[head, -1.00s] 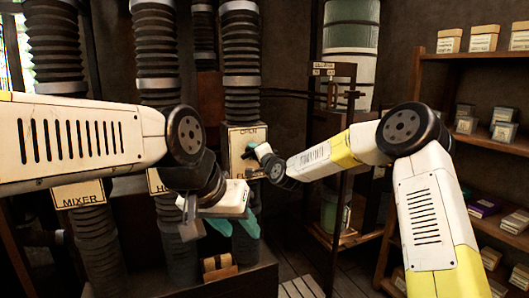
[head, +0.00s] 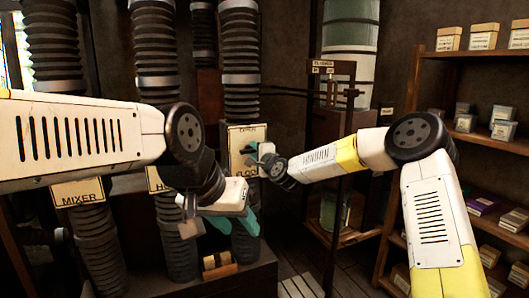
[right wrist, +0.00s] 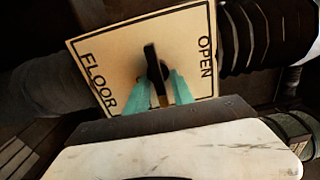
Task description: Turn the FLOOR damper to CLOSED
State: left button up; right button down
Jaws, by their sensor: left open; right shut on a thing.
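The FLOOR damper plate (head: 234,137) is a cream square on the right-hand bellows pipe, with OPEN at its top and FLOOR at its bottom. It also shows in the right wrist view (right wrist: 110,60), where a black handle (right wrist: 151,58) stands at its centre. My right gripper (head: 252,155) is at the plate from the right. Its teal fingers (right wrist: 162,88) are shut on the handle, one on each side. The handle lies across the OPEN–FLOOR line. No CLOSED lettering is readable. My left gripper (head: 235,223) is open and empty, low in front of the same pipe.
A MIXER plate (head: 77,192) and another partly hidden plate (head: 165,205) are on the pipes to the left. A stand with a green-white cylinder (head: 349,55) is behind my right arm. Shelves (head: 470,57) with boxes line the right wall.

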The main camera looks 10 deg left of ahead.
jog(key=shift+f, duration=0.15)
jog(key=c, duration=1.5)
grip_release()
jog(key=shift+s, duration=0.1)
jog(key=v, duration=0.7)
jog(key=shift+s+d, duration=0.2)
jog(key=shift+s, duration=0.1)
